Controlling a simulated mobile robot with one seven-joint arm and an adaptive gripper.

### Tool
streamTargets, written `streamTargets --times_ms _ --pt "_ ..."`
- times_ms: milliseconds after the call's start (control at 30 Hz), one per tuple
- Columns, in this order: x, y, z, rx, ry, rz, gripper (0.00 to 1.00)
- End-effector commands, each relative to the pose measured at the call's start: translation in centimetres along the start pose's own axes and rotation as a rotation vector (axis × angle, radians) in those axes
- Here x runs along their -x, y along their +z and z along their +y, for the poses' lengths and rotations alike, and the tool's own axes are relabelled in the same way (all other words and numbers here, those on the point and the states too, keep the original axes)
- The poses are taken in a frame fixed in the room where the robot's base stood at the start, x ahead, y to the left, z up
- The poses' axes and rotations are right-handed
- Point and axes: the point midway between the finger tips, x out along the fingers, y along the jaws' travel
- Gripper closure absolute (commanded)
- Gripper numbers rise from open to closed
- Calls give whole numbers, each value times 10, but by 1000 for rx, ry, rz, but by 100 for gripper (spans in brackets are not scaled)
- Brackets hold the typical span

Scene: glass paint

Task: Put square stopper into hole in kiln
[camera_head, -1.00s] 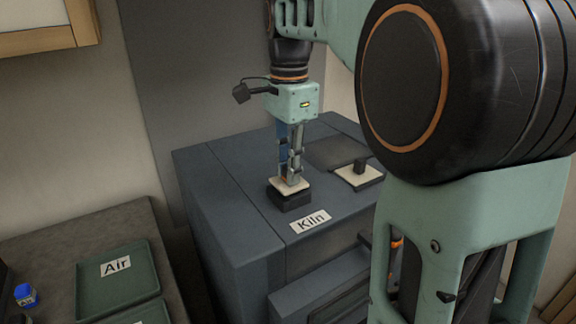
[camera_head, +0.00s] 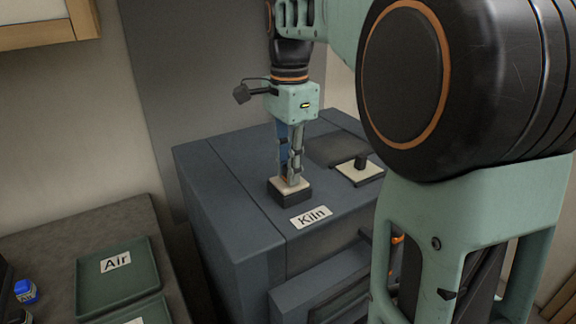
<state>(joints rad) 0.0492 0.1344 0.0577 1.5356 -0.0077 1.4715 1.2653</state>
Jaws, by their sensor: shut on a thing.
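The kiln (camera_head: 222,184) is a dark blue-grey box with a white "Kiln" label on its top edge. My gripper (camera_head: 291,180) points straight down over the kiln's top. It is shut on a stopper (camera_head: 290,194) with a pale square plate and a dark block below. The stopper is upright and at or very near the kiln's top surface; whether it touches or sits in a hole, I cannot tell. A second stopper (camera_head: 358,170), with a dark knob and pale square plate, stands on the kiln top to the right. No open hole shows.
A darker flat panel (camera_head: 337,149) lies on the kiln top behind the second stopper. A green "Air" tray (camera_head: 108,284) and a small blue bottle (camera_head: 25,291) are on the counter at left. My own arm hides the kiln's right side.

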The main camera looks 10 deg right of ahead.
Motion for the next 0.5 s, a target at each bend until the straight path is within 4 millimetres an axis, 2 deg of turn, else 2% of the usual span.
streamTargets --times_ms 333,367,500 --pt "0 0 0 0 0 0 100" --pt "0 0 0 0 0 0 83" --pt "0 0 0 0 0 0 67"
